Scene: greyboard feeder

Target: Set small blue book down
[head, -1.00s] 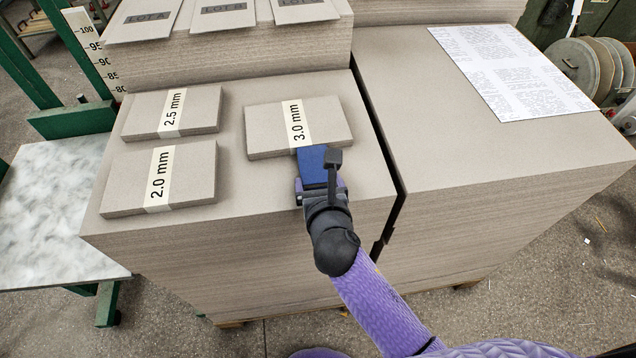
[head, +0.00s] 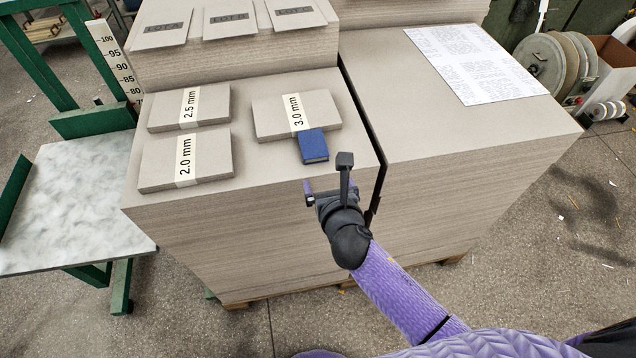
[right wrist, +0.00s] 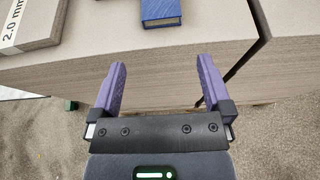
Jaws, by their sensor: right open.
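The small blue book (head: 313,146) lies flat on the greyboard stack, against the front edge of the 3.0 mm bundle (head: 268,118). In the right wrist view the blue book (right wrist: 161,12) shows at the top, beyond the fingertips. My right gripper (head: 326,186) is open and empty, just in front of the stack's front edge and apart from the book. Its two purple fingers (right wrist: 160,80) show spread in the right wrist view with nothing between them. My left gripper is not in view.
The 2.5 mm bundle (head: 213,105) and 2.0 mm bundle (head: 213,162) lie to the left on the same stack. A taller stack with several labelled boards (head: 230,22) stands behind. A printed sheet (head: 475,65) lies on the right stack. A marble-topped table (head: 70,215) stands at left.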

